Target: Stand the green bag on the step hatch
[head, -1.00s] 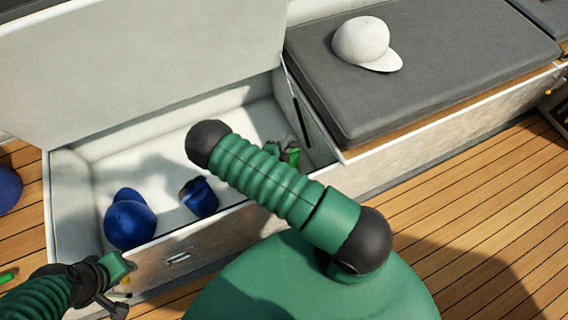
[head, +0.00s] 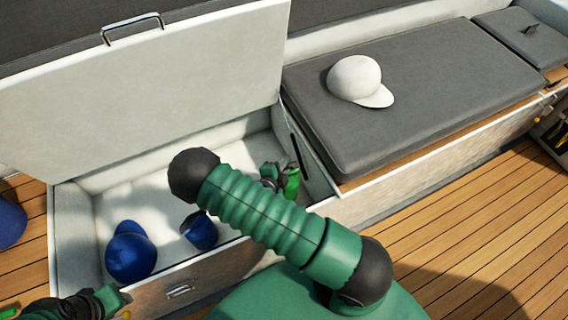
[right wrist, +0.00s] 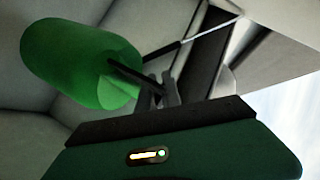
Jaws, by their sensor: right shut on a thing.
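The green bag is a rounded green roll (right wrist: 75,60) in the right wrist view. In the head view only a small green part of it (head: 292,182) shows, inside the open locker near its right wall. My right gripper (head: 272,176) is shut on the bag's end; its dark fingers (right wrist: 147,80) show against the bag in the right wrist view.
The locker (head: 72,225) has its pale lid (head: 150,85) raised behind it. A blue cap (head: 130,255) and a small blue item (head: 200,232) lie inside. A white cap (head: 358,80) rests on the grey bench cushion (head: 430,95). The plank floor (head: 470,225) at right is clear.

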